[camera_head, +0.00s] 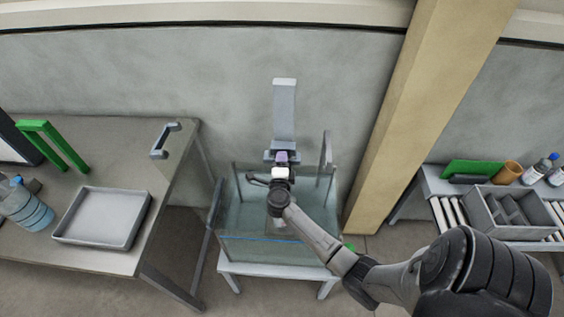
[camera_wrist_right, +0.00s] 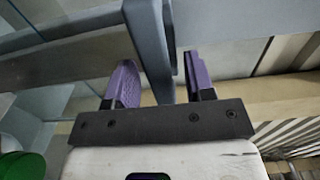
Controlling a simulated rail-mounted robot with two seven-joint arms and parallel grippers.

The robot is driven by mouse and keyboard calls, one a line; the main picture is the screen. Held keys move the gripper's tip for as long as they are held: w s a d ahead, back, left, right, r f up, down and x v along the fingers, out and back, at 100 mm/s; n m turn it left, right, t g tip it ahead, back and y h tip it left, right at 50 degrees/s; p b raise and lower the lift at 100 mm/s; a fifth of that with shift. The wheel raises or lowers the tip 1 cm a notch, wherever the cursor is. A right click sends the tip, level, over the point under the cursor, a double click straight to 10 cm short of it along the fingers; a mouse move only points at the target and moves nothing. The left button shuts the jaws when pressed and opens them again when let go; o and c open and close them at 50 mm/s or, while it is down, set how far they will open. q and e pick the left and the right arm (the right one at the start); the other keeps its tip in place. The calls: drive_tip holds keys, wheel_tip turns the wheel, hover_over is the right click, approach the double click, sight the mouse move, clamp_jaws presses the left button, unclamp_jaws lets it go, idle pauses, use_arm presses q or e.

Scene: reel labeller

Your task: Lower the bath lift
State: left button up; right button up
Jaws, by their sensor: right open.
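A clear glass bath (camera_head: 235,222) with pale liquid stands on a white stand (camera_head: 275,275) in the middle of the head view. A grey upright lift post (camera_head: 284,112) with a white top rises behind it. My right gripper (camera_head: 281,158), with purple fingers, is over the bath's back part, in front of the post's base. In the right wrist view, the right gripper (camera_wrist_right: 160,88) is open, and a blue-grey bar (camera_wrist_right: 150,45) reaches down between its fingers. I cannot tell whether the fingers touch it. My arm hides part of the bath. My left gripper is not in view.
A table at left (camera_head: 110,135) holds a grey tray (camera_head: 72,238), a blue bottle (camera_head: 28,212) and a green frame (camera_head: 55,145). A tan pillar (camera_head: 425,95) stands right of the bath. A right-hand bench holds a grey divided bin (camera_head: 480,212) and bottles.

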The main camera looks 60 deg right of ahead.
drive_tip(key=shift+d, duration=0.2)
drive_tip(key=shift+c, duration=0.2)
clamp_jaws()
idle(0.4)
